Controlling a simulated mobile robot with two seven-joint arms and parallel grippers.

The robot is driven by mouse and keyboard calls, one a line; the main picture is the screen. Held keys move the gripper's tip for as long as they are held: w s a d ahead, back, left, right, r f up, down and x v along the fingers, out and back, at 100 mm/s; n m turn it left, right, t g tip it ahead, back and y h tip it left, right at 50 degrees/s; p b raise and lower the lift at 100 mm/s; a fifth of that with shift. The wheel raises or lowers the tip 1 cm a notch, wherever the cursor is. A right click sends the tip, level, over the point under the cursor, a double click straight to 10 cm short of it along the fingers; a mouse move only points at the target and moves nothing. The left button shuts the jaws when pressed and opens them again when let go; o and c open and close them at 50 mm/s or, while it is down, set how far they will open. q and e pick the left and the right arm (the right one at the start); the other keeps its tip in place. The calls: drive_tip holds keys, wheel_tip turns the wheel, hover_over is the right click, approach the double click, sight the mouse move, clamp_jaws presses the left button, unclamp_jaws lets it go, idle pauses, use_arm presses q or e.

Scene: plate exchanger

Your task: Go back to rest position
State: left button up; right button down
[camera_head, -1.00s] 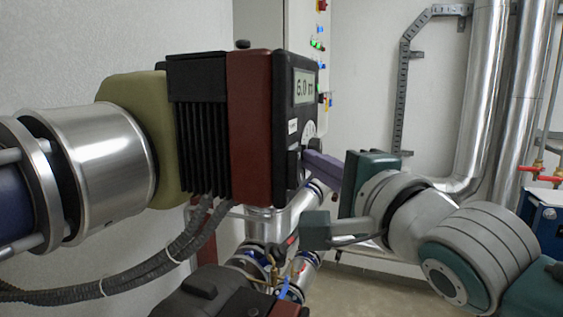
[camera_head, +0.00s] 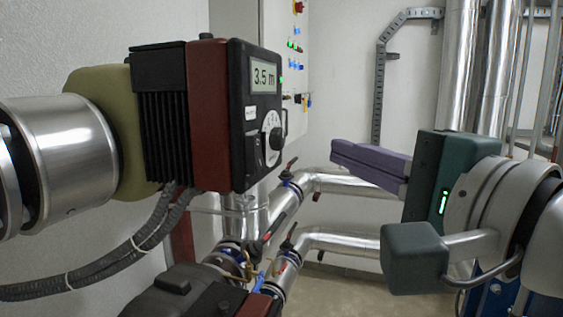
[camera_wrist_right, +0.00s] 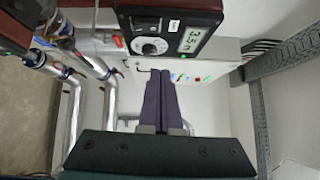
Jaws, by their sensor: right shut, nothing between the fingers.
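My right gripper (camera_head: 338,151) comes in from the right with its purple fingers closed together, empty, pointing left toward the pump controller (camera_head: 205,115). A clear gap lies between the fingertips and the controller. The controller is a black and dark red box with a dial (camera_head: 272,140) and a display (camera_head: 264,77) that reads 3.5 m. In the right wrist view the shut fingers (camera_wrist_right: 160,78) point away from the camera, and the controller (camera_wrist_right: 168,30) shows at the top. My left gripper is not in view.
Silver insulated pipes (camera_head: 345,238) with valves run below and behind the controller. A grey control cabinet (camera_head: 285,80) with coloured buttons hangs on the back wall. Black hoses (camera_head: 120,255) hang at the lower left. Free space lies between the controller and my right gripper.

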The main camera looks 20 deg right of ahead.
idle(0.3)
drive_tip(key=s+d+f+n+g+h, duration=0.1)
drive_tip(key=s+f+n+g, duration=0.35)
drive_tip(key=f, duration=0.35)
drive_tip(key=s+f+n+g+h, duration=0.1)
drive_tip(key=s+f+n+g, duration=0.2)
drive_tip(key=s+f+n, duration=0.35)
drive_tip(key=s+d+f+n+g+h, duration=0.1)
drive_tip(key=s+f+n+g, duration=0.6)
drive_tip(key=s, duration=0.4)
wheel_tip(320, 180, up, 13)
drive_tip(key=p, duration=1.4)
drive_tip(key=shift+s+d, duration=0.15)
drive_tip(key=shift+s, duration=0.15)
